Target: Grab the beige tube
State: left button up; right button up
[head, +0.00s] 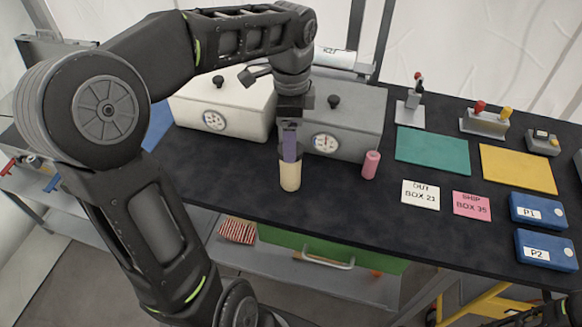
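The beige tube (290,177) stands upright near the front edge of the dark tabletop, in front of the grey box. My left gripper (290,154) comes down from above, pointing downward, with its fingers at the top of the tube. The fingers overlap the tube's upper rim in the picture. Whether they are closed on it or apart cannot be made out from this angle. My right gripper cannot be made out.
A pink tube (371,164) stands to the right. A white box (225,105) and a grey box (348,125), both with gauges, stand behind. Green (432,151) and yellow (517,168) mats, labelled cards and blue boxes (538,211) lie to the right.

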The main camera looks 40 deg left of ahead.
aim_at(291, 168)
pick_arm(q)
jog(key=shift+f, duration=0.3)
jog(key=shift+f+p, duration=0.6)
jog(key=shift+f, duration=2)
grip_shut()
